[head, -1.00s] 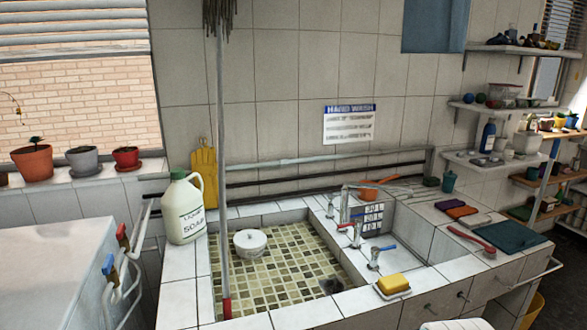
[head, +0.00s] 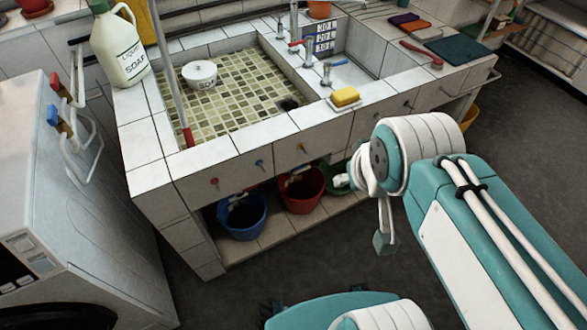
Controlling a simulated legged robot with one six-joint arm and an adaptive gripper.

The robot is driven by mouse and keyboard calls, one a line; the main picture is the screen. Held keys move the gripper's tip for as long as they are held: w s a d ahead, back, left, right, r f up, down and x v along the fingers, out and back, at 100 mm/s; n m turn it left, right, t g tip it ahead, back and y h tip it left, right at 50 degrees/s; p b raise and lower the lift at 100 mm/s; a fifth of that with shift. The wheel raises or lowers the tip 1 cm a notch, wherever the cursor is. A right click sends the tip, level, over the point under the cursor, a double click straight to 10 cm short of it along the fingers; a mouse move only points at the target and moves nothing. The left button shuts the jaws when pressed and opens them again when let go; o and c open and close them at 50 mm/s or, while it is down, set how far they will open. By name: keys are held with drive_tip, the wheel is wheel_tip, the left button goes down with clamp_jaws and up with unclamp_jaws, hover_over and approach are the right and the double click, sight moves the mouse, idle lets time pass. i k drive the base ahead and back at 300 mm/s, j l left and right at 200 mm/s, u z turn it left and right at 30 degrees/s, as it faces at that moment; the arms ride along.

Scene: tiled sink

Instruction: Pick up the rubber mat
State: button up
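A flat dark teal mat (head: 457,50), which looks like the rubber mat, lies on the tiled counter at the upper right of the head view. Its whole top shows and nothing covers it. My gripper (head: 383,238) hangs in front of the sink cabinet, lower than the mat and to its left in the picture, well apart from it. Only a grey finger part shows clearly; the rest is hidden by my arm, so its opening cannot be told.
A red-handled brush (head: 422,53) and folded cloths (head: 415,25) lie left of the mat. A yellow sponge (head: 345,96) sits on the sink's front rim. Blue (head: 242,216) and red (head: 301,190) buckets stand on the shelf below. The floor at right is clear.

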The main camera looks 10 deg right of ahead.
sight(460, 49)
drive_tip(key=z, duration=1.35)
drive_tip(key=i+l+z, duration=0.1)
drive_tip(key=i+z, duration=0.35)
drive_tip(key=z, duration=0.15)
drive_tip(key=i, duration=1.5)
drive_tip(key=i+u, duration=0.15)
drive_tip(key=i, duration=0.25)
drive_tip(key=i+l+u, duration=0.15)
drive_tip(key=i, duration=0.25)
drive_tip(key=i+l+u, duration=0.15)
drive_tip(key=i, duration=0.2)
drive_tip(key=u, duration=0.95)
drive_tip(key=i+l, duration=0.05)
